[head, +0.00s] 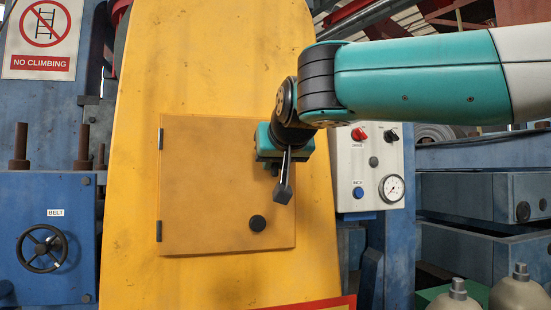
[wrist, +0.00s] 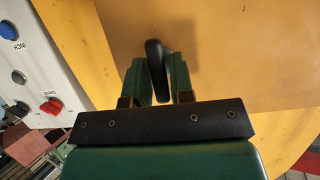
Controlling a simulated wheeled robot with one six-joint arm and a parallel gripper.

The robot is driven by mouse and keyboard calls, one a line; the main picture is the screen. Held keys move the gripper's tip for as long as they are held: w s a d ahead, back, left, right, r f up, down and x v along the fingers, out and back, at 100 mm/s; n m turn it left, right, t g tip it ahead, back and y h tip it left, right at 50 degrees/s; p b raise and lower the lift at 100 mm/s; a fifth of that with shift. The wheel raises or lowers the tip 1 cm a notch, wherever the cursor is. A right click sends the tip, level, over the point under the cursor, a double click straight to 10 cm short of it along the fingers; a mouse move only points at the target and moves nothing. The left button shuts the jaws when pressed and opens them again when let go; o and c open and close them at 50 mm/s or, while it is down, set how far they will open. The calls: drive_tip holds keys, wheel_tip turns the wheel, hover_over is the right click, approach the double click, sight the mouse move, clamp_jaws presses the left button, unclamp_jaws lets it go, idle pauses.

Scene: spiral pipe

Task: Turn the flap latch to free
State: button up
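The yellow flap (head: 205,190) is closed flat in the tall yellow housing, with hinges on its left edge. My gripper (wrist: 159,78) is at the flap's upper right corner in the head view, where its own body hides the latch and the fingers. In the wrist view the flap latch (wrist: 156,58) is a black, rounded handle between my two green fingers. The fingers are close together on either side of it and look shut on it; contact is hard to see. How the latch is turned in the head view is hidden.
A black round knob (head: 257,223) sits at the flap's lower right. A control panel (head: 362,165) with buttons and a gauge (head: 392,188) stands just right of my gripper. A handwheel (head: 42,248) is at the far left. The space before the flap's left half is clear.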

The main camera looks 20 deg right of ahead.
clamp_jaws()
drive_tip(key=shift+b, duration=0.3)
drive_tip(key=m+b, duration=0.1)
drive_tip(key=b, duration=0.1)
drive_tip(key=m+y+b, duration=0.1)
drive_tip(key=b, duration=0.2)
drive_tip(key=shift+d+f+y, duration=0.2)
drive_tip(key=shift+f+y, duration=0.1)
drive_tip(key=m+y+b, duration=0.1)
drive_tip(key=b, duration=0.1)
drive_tip(key=m+b, duration=0.2)
drive_tip(key=b, duration=0.1)
drive_tip(key=shift+d+t+y, duration=0.1)
drive_tip(key=shift+t+y, duration=0.2)
drive_tip(key=shift+y, duration=0.1)
drive_tip(key=m+t+y+b, duration=0.1)
drive_tip(key=m+y+b, duration=0.1)
drive_tip(key=m+b, duration=0.2)
drive_tip(key=shift+m+t+y+b, duration=0.3)
drive_tip(key=shift+m+t+b, duration=0.25)
drive_tip(key=shift+m, duration=0.55)
drive_tip(key=shift+m+t+y+b, duration=0.35)
drive_tip(key=shift+m+b, duration=0.4)
drive_tip(key=shift+m, duration=0.35)
